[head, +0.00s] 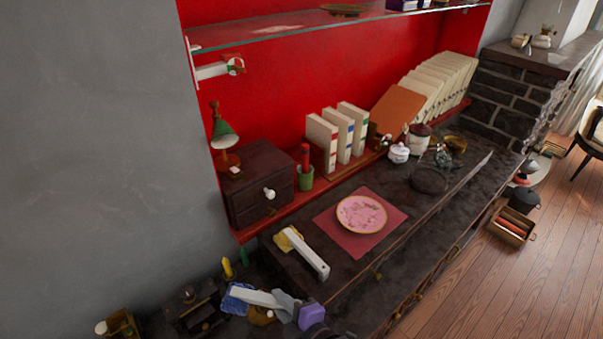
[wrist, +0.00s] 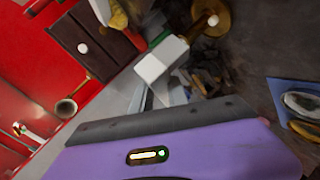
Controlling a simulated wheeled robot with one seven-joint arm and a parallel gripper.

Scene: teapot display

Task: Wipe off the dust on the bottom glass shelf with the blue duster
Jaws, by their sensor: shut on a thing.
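The blue duster has a white handle (head: 255,297) and a blue cloth head (head: 236,299). It is low in the head view, over the dark counter's near end. My gripper (head: 284,303) is shut on its handle, with the cloth head pointing left. In the wrist view a white block (wrist: 160,60), seemingly the handle, sticks out past my gripper's grey fingers (wrist: 150,98). A glass shelf (head: 340,22) crosses the top of the head view, well above my gripper.
A second duster with a yellow head and white handle (head: 308,256) lies beside my gripper. A pink plate (head: 361,213) sits on a red mat (head: 385,233). A dark drawer box (head: 262,183), green lamp (head: 223,133) and white binders (head: 322,140) stand under the shelf. A white bracket (head: 212,70) juts below it.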

